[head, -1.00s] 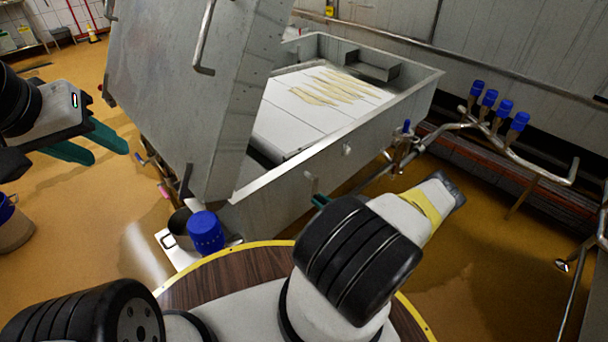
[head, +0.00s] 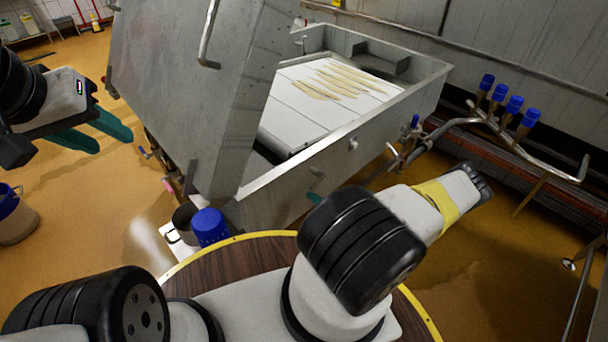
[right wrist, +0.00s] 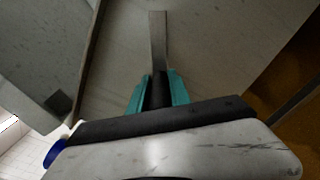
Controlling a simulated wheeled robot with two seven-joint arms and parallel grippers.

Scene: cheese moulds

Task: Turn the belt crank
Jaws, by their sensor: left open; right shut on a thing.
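The belt crank (right wrist: 157,40) shows in the right wrist view as a flat metal arm with a dark grip at its near end. My right gripper (right wrist: 157,88) has its teal fingers closed on both sides of that grip. In the head view the crank (head: 316,174) is a small grey piece on the vat's front wall, and only a teal bit of my right gripper (head: 314,197) shows; my arm hides the rest. The belt (head: 290,115) is white with several pale yellow strips on it. My left gripper (head: 108,136) is open and empty at the left, away from the crank.
The steel vat (head: 350,128) surrounds the belt, and a tall steel panel (head: 200,100) stands at its left. A blue perforated mould (head: 209,227) and a metal pot (head: 183,222) stand below it. Pipes with blue valve knobs (head: 514,104) run along the right.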

